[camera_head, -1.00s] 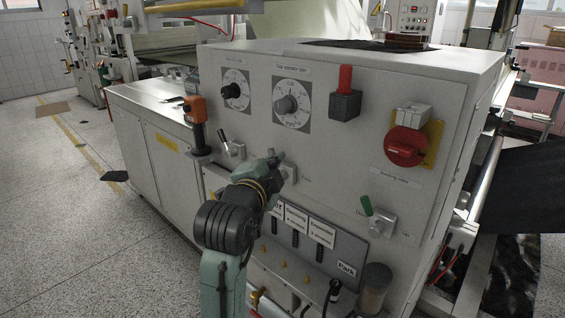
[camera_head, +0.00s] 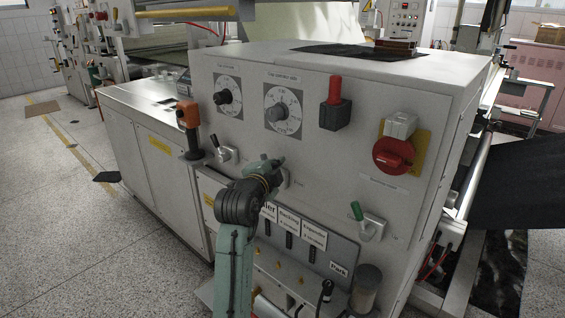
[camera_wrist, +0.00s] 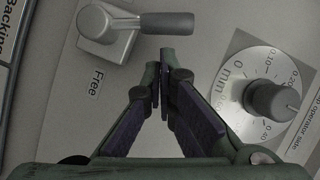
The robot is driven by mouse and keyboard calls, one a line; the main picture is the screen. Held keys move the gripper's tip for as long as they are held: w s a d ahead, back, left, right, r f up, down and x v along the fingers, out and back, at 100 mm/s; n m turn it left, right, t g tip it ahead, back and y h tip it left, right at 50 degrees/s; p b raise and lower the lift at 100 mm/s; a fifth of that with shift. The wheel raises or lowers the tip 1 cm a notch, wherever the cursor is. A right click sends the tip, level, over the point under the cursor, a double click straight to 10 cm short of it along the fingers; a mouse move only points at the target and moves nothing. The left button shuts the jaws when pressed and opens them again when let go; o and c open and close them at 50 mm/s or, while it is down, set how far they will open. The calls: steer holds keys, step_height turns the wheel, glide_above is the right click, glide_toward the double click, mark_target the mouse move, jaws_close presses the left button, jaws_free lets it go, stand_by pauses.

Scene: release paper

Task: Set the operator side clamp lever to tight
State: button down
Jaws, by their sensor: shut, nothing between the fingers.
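In the wrist view a clamp lever with a dark grey handle (camera_wrist: 165,23) sits on a light plate at the top. Its handle points right in that picture, and a "Free" label (camera_wrist: 96,82) lies below the plate. My gripper (camera_wrist: 160,78) is shut and empty, its tips a little below the handle and seemingly apart from it. In the head view my gripper (camera_head: 276,164) is at the panel below the operator side gap dial (camera_head: 283,110), partly covering the lever plate (camera_head: 285,178). That dial also shows in the wrist view (camera_wrist: 247,83).
Another lever (camera_head: 224,153) stands to the left, with an orange-topped handle (camera_head: 189,117) close by. A green-handled lever (camera_head: 360,222) and a red rotary switch (camera_head: 394,156) are to the right. The labelled lower panel (camera_head: 335,250) juts out below my gripper.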

steer(key=shift+w+a, duration=0.1)
steer(key=shift+a, duration=0.15)
steer(key=shift+w+a+f+n+g+p, duration=0.15)
steer(key=shift+w+a+n+g+p, duration=0.25)
steer(key=shift+a+n, duration=0.35)
